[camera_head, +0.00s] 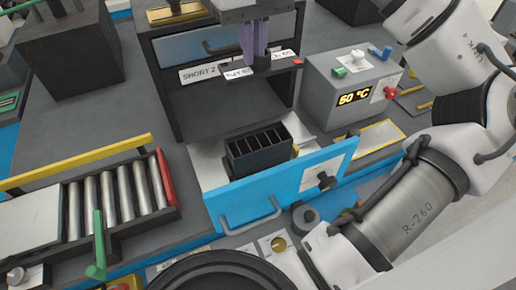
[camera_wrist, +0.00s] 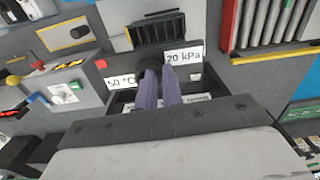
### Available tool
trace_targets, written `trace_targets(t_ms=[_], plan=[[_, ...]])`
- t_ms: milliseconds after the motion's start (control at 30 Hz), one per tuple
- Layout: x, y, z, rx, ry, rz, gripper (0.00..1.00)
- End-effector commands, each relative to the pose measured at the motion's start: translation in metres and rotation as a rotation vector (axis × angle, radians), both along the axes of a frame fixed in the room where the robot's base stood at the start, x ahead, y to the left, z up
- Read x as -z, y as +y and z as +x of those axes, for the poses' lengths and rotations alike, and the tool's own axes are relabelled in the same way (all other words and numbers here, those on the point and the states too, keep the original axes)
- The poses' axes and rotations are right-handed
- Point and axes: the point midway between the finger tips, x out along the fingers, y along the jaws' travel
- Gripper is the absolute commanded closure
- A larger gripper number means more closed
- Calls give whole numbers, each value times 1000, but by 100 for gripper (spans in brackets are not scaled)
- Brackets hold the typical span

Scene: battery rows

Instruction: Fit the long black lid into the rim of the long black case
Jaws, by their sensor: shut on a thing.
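The long black case (camera_head: 262,150), open on top with several slots, sits upright in the pulled-out drawer; it also shows in the wrist view (camera_wrist: 165,31). My gripper (camera_head: 257,58), with purple fingers, hangs above and behind the case in the head view. It is shut on a dark knob (camera_wrist: 148,66), which appears to belong to the long black lid (camera_head: 268,71), a dark flat bar with two white labels and a red mark at one end. The lid is held in the air, apart from the case. The fingers hide part of it.
The drawer's blue front (camera_head: 280,185) has a grey handle. The dark cabinet (camera_head: 215,110) stands behind it. A grey box with a display (camera_head: 350,90) is at the right. A rack of metal cylinders (camera_head: 120,195) with a green lever lies at the left.

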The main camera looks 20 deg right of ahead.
Motion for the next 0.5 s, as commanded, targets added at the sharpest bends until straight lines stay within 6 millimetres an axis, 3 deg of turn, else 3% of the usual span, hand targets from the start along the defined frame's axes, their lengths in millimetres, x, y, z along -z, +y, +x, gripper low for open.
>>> trace_targets(t_ms=[33,333,500], plan=[[9,0,0,-3,-2,-4,100],[7,3,-1,-31,-4,3,100],[38,4,-1,-35,-2,7,100]])
